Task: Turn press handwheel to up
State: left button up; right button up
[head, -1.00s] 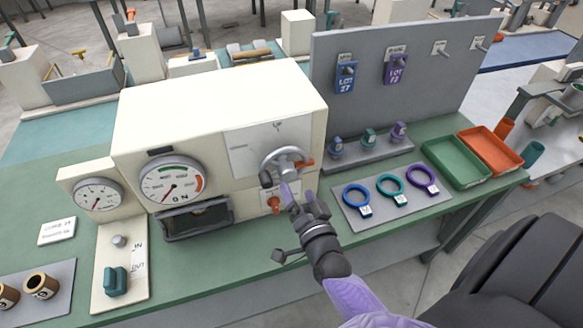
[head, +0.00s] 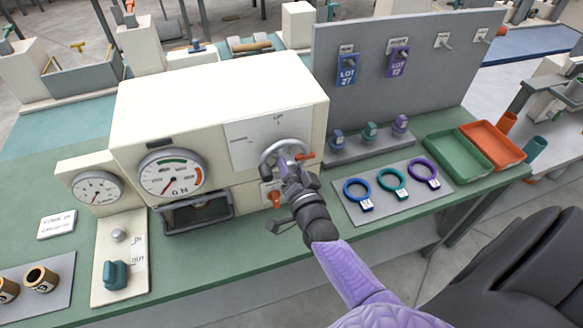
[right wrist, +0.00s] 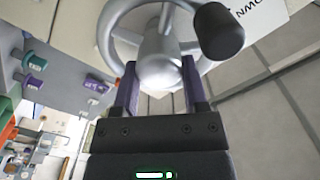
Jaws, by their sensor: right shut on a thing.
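The press handwheel (head: 291,145) is a grey metal wheel on the front of the cream press housing (head: 210,100). A dark knob (head: 267,170) sits at its lower left, and an orange tab (head: 306,156) shows at its right. An "UP" label is above the wheel. My right gripper (head: 291,177) is at the wheel's front. In the right wrist view its two fingers (right wrist: 160,88) are shut on the handwheel's rounded centre (right wrist: 158,62), with the black knob (right wrist: 217,32) to the upper right. My left gripper is out of view.
An orange switch (head: 275,198) sits just below the wheel, close to my gripper. To the right are a grey plate with coloured rings (head: 358,192) and green (head: 455,160) and orange (head: 492,145) trays. A large gauge (head: 171,175) is left of the wheel.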

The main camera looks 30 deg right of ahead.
grip_shut()
jog(key=shift+n, duration=0.4)
jog(key=shift+a+f+n+p, duration=0.1)
jog(key=shift+n+p, duration=0.2)
jog(key=shift+n, duration=2.75)
jog(key=shift+a+r+n+p, duration=0.15)
jog(key=shift+n+p, duration=0.1)
jog(key=shift+n, duration=2.75)
jog(key=shift+a+f+n+p, duration=0.15)
jog(key=shift+n+p, duration=0.15)
jog(key=shift+n, duration=2.75)
